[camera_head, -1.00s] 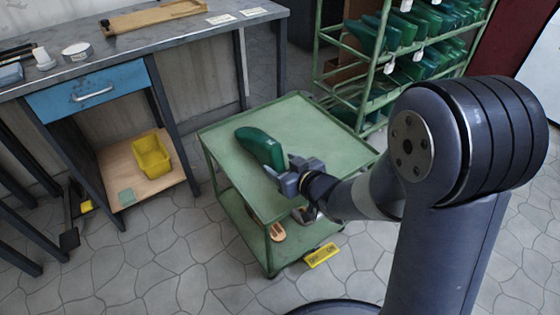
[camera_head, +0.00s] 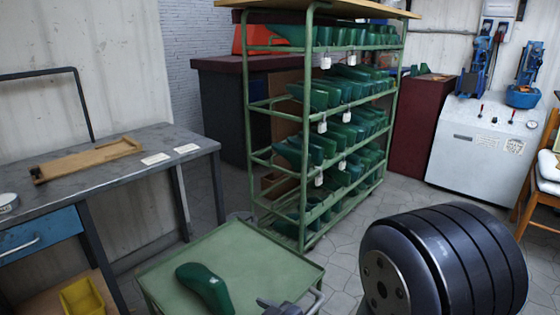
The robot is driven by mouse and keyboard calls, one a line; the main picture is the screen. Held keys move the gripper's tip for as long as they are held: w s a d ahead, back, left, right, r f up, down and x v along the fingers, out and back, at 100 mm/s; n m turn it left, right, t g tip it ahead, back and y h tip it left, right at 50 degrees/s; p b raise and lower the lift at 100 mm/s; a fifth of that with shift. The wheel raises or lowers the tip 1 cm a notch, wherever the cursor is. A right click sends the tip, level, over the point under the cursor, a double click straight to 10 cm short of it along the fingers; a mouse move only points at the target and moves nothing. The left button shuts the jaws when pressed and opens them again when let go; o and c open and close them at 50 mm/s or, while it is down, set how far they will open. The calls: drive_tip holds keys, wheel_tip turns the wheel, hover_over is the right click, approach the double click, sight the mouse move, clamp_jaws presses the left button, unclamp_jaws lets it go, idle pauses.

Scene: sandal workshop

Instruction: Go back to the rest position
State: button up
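My gripper (camera_head: 280,307) shows only in part at the bottom edge of the head view, over the near right part of the green trolley's top (camera_head: 250,250). Its lower part is cut off by the frame, and whether its fingers are apart cannot be told. A dark green shoe last (camera_head: 205,287) lies on the trolley top, left of my gripper, with a visible gap between them. The large dark joint of my arm fills the lower right.
A green rack (camera_head: 310,130) with several rows of green lasts stands behind the trolley. A grey workbench (camera_head: 100,180) with a wooden tray (camera_head: 88,160) is at left. A yellow bin (camera_head: 82,297) sits below it. A white cabinet (camera_head: 480,150) stands at the back right.

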sight(227, 301)
drive_tip(key=b+x, duration=0.3)
drive_tip(key=x, duration=0.7)
drive_tip(key=shift+w+a+f, duration=0.15)
drive_tip(key=shift+w+a, duration=0.05)
drive_tip(key=shift+a, duration=0.1)
drive_tip(key=shift+d+r, duration=0.1)
drive_tip(key=shift+r, duration=0.15)
